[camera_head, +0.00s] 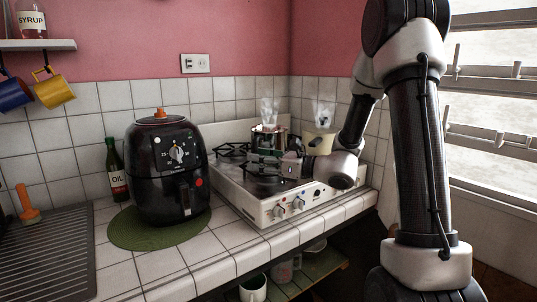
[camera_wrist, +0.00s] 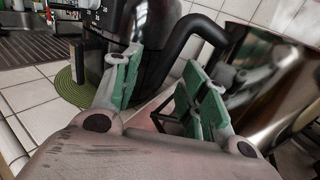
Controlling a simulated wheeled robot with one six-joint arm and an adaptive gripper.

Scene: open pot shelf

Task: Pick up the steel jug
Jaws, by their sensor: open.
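The steel jug (camera_head: 268,139) stands on the stove in the head view, with steam above it. In the wrist view a large shiny steel body (camera_wrist: 262,68), which looks like the jug, fills the right side. Its black curved handle (camera_wrist: 196,24) arches left and down toward the gap between my fingers. My gripper (camera_wrist: 163,84) is open, with green pads on both sides of that gap. I cannot tell if a pad touches the handle. In the head view my gripper (camera_head: 292,164) is small and partly hidden at the jug's front right.
A cream pot (camera_head: 319,142) steams on the stove (camera_head: 254,208), close behind my wrist. A black air fryer (camera_head: 160,170) stands on a green mat (camera_head: 128,238) to the left. An oil bottle (camera_head: 118,172) is beside it. Tiled counter lies bare in front.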

